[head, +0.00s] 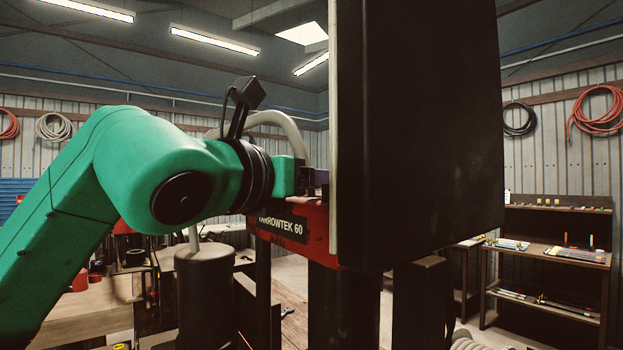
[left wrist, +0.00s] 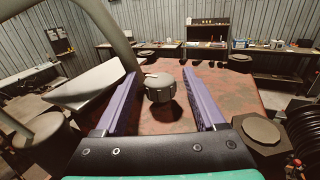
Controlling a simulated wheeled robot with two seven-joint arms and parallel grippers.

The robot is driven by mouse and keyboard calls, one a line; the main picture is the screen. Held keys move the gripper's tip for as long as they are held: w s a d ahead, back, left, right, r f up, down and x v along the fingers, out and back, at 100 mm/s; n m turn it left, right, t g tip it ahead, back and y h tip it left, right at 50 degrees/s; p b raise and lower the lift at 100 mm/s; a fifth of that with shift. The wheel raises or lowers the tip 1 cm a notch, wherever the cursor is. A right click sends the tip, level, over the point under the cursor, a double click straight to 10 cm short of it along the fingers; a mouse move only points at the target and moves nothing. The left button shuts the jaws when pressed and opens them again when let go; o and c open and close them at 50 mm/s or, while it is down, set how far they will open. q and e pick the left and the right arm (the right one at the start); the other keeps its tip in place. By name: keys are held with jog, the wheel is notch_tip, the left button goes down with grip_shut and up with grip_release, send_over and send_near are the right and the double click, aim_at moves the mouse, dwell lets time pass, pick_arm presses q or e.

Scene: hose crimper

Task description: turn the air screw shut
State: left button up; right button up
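The air screw looks to be the dark round knob (left wrist: 159,88) with a pale mark on its top, on the worn red top of the crimper (left wrist: 215,92). In the left wrist view my left gripper (left wrist: 160,76) is open, one purple finger on each side of the knob with a gap on both sides. In the head view the left gripper (head: 312,182) reaches over the red crimper body (head: 318,225), and the knob is hidden there. My right gripper is not in view.
A large black panel (head: 420,130) blocks the head view to the right of the gripper. A dark cylinder (head: 205,290) stands below my left arm, and a pale curved hose (head: 285,122) rises behind the wrist. Shelves (head: 555,250) stand at the far right.

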pick_arm(q)
jog(key=shift+s+a+f+b, duration=0.1)
jog(key=shift+s+a+b, duration=0.1)
jog(key=shift+s+b, duration=0.15)
jog(key=b+v, duration=0.5)
jog(key=v, duration=0.9)
jog(key=shift+b, duration=0.4)
jog(key=shift+w+d, duration=0.1)
